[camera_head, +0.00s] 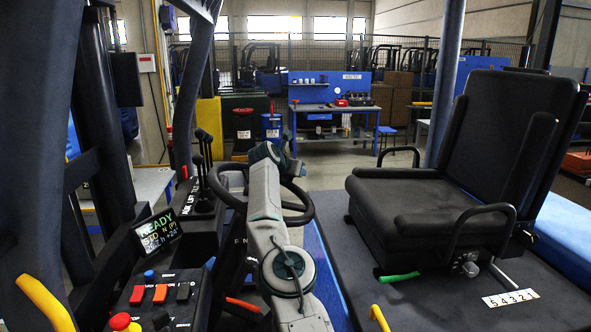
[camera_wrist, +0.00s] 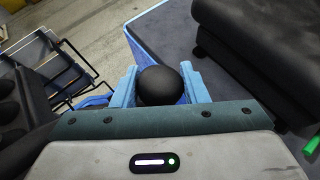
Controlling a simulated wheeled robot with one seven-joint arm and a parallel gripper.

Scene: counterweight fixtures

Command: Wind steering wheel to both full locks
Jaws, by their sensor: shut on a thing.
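The black steering wheel (camera_head: 308,206) stands at the operator's station in the head view, left of the seat. My arm crosses in front of it and hides part of the rim and its centre. In the wrist view a round black knob (camera_wrist: 160,85) sits between the two blue fingers of my gripper (camera_wrist: 160,76), which is shut on it. The wheel rim itself is hard to make out in the wrist view. In the head view the fingers are mostly hidden behind my wrist, near the far side of the wheel.
A black seat (camera_head: 415,205) stands to the right. A display reading READY (camera_head: 158,234) and coloured switches (camera_head: 160,294) are at left. Black levers (camera_head: 204,165) rise just left of the wheel. A dark pillar (camera_head: 35,150) fills the left edge. A blue workbench (camera_head: 335,108) stands farther back.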

